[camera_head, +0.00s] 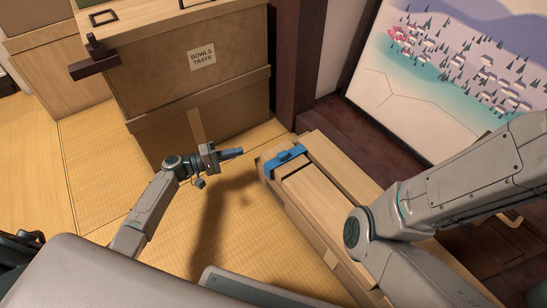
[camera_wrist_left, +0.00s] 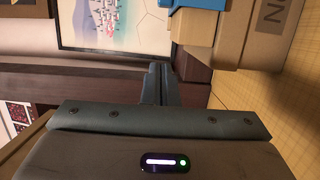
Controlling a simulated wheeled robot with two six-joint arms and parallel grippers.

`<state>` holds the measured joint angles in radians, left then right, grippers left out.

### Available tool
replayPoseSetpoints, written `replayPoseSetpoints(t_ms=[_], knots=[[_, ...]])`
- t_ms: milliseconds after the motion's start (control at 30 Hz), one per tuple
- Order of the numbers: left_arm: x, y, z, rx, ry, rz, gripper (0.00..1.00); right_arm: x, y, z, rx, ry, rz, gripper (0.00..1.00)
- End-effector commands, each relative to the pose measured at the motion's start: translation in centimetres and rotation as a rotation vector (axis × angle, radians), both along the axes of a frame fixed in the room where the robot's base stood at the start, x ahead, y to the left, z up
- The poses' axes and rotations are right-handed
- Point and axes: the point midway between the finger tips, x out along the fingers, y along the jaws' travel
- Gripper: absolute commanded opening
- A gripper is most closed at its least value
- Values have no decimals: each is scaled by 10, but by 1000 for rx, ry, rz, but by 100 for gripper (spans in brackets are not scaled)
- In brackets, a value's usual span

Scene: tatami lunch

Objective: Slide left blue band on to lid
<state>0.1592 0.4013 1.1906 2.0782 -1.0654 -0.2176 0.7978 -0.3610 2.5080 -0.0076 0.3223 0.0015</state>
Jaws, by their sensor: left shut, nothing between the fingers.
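The blue band (camera_head: 285,160) lies across the left end of the long pale wooden box, with a small raised blue block on it. The flat wooden lid (camera_head: 322,200) runs from beside the band toward the lower right, partly behind my right arm. My left gripper (camera_head: 237,153) is shut and empty, just left of the band and apart from it. In the left wrist view its fingers (camera_wrist_left: 158,84) are together, and part of the blue band (camera_wrist_left: 200,5) shows at the top edge. My right gripper is outside the views; only its arm shows.
A large cardboard box labelled "BOWLS TRAYS" (camera_head: 201,56) stands behind my left gripper. A dark wooden post (camera_head: 294,60) and a landscape picture panel (camera_head: 470,70) stand at the back. Tatami floor (camera_head: 235,220) is clear between my left arm and the wooden box.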

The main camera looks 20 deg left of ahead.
Motion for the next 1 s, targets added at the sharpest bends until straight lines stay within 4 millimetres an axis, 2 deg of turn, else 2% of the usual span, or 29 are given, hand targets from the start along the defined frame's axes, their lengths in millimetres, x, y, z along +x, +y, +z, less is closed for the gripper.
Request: replayPoseSetpoints(t_ms=[467,567,967,1000], knots=[[5,-5,0,-5,-4,0,0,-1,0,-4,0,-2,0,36],[12,-15,-1,-4,-4,0,0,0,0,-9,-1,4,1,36],[64,-82,-2,-6,-5,-1,0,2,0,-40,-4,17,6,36],[58,-86,-3,-3,-2,-1,0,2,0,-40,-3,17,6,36]])
